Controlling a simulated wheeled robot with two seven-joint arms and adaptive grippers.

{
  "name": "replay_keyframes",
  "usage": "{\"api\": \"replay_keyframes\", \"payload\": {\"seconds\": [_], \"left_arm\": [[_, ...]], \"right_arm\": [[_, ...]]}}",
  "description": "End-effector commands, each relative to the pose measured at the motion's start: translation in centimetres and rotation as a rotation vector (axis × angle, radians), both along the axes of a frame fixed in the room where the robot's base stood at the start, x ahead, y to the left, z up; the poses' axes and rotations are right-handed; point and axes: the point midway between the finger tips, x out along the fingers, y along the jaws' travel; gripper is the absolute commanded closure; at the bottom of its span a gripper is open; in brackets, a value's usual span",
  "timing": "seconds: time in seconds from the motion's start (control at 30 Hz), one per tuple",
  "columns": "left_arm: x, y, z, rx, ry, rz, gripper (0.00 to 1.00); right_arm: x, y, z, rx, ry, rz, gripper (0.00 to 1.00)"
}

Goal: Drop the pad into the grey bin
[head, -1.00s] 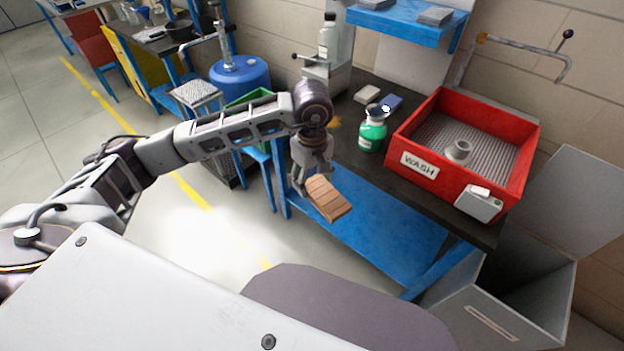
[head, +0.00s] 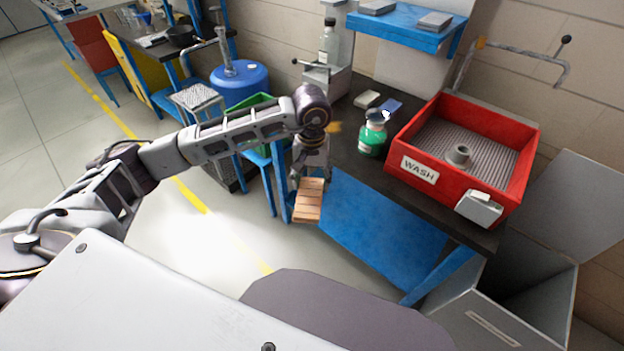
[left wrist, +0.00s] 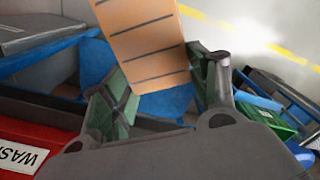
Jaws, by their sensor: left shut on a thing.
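The pad (head: 308,200) is a flat orange-brown block with dark grooves across it. My left gripper (head: 310,172) is shut on one end of it and holds it in the air in front of the workbench. In the left wrist view the pad (left wrist: 143,40) stands out between the two green-lined fingers (left wrist: 165,95). The grey bin (head: 510,310) stands on the floor at the lower right, its lid tilted up and its inside partly visible. The pad is to the left of the bin and apart from it. My right gripper is not in view.
A red WASH tray (head: 428,190) sits on the dark bench top (head: 345,160), beside a green bottle (head: 373,138). A blue drum (head: 240,82) and a green crate (head: 262,103) stand at the left. Open floor lies left.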

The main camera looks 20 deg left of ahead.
Motion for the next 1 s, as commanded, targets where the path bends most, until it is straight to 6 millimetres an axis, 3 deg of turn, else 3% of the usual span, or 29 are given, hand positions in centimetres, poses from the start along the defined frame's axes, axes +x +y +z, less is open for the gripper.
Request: {"api": "replay_keyframes", "payload": {"seconds": [0.47,0.73,1.0], "left_arm": [[1.8,1.3,-1.9,-0.001,0.002,-0.303,0.67],[2.7,3.6,-6.3,0.0,0.004,-0.257,0.67],[0.8,3.2,-9.3,-0.001,0.003,-0.255,0.67]], "right_arm": [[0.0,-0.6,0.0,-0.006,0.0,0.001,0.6],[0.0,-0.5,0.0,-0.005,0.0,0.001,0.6],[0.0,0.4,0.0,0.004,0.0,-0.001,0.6]]}}
